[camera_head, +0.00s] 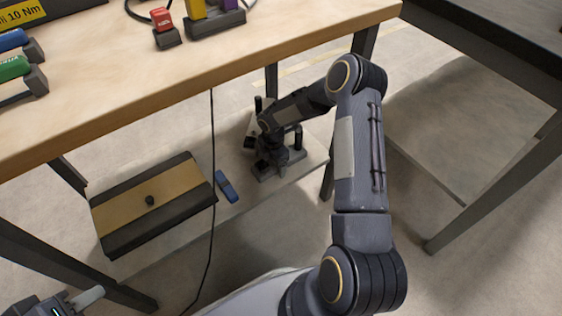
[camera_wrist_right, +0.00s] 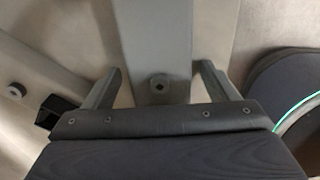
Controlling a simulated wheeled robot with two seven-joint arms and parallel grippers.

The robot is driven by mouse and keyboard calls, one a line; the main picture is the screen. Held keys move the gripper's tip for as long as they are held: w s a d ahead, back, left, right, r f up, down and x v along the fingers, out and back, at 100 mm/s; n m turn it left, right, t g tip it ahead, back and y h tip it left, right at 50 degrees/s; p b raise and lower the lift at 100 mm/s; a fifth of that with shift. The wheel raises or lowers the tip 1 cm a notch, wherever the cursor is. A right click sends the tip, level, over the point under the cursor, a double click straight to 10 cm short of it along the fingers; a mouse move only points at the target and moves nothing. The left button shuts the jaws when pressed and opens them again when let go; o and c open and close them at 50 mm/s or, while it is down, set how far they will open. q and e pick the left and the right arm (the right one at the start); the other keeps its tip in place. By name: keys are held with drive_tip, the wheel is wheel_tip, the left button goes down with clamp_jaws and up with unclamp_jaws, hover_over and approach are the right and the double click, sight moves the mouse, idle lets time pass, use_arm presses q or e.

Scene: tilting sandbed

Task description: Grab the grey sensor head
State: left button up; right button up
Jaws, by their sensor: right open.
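I cannot pick out the grey sensor head for certain in either view. My right arm reaches down over the lower shelf in the head view, where its gripper (camera_head: 279,167) is dark and hard to separate from the dark upright parts around it. In the right wrist view my right gripper (camera_wrist_right: 160,88) is open, its two fingers wide apart. A grey bar with a round bolt or hole (camera_wrist_right: 155,45) shows beyond and between them; I see nothing gripped. My left gripper (camera_head: 62,305) is cut off at the bottom left, with a light grey cylinder (camera_head: 88,297) by it; its hold is unclear.
A black and tan case (camera_head: 150,201) and a blue object (camera_head: 227,187) lie on the lower shelf (camera_head: 180,258). The wooden bench top (camera_head: 130,75) is above, with coloured tools at the back. A black cable (camera_head: 212,140) hangs in front. Another dark table (camera_head: 500,50) stands at right.

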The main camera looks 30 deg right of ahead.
drive_tip(key=c, duration=1.1)
drive_tip(key=shift+r, duration=0.1)
drive_tip(key=shift+c, duration=0.5)
drive_tip(key=shift+r, duration=0.1)
drive_tip(key=shift+c, duration=0.2)
